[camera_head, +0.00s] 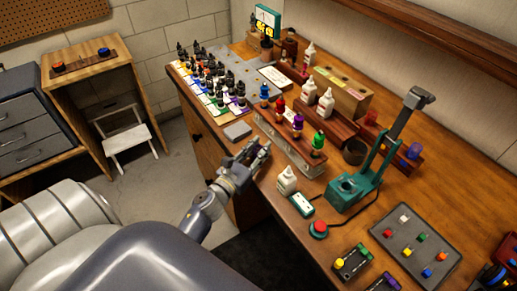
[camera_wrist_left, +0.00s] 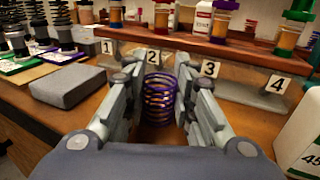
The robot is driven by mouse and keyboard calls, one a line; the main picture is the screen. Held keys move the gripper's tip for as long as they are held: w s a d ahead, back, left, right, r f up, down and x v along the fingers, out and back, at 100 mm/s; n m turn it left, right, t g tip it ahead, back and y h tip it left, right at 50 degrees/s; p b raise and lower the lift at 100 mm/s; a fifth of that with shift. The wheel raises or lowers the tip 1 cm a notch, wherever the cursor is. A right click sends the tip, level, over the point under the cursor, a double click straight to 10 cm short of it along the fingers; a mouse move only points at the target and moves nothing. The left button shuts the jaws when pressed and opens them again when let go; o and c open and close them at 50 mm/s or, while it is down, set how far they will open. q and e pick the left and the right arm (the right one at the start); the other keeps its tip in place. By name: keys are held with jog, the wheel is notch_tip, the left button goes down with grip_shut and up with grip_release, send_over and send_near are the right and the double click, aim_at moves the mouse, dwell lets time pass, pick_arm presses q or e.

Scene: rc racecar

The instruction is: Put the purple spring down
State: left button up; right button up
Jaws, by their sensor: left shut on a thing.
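The purple spring (camera_wrist_left: 160,98) stands upright between the two fingers of my left gripper (camera_wrist_left: 158,92) in the left wrist view. The fingers are shut on it from both sides, and I see brown wood through its coils. In the head view my left gripper (camera_head: 258,154) is over the front edge of the wooden bench (camera_head: 268,184), in front of the numbered rack. The spring is not clear there. I cannot tell whether the spring touches the bench. My right gripper is not in view.
The rack (camera_head: 290,142) with bottles and labels 1 to 4 stands just behind my gripper. A grey block (camera_wrist_left: 72,84) lies to the left, near several shock absorbers (camera_head: 212,75). A white bottle (camera_head: 287,181) and a green press (camera_head: 352,187) stand to the right.

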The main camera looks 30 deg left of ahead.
pick_arm(q)
jog(key=shift+f, duration=0.15)
jog(key=o, duration=0.7)
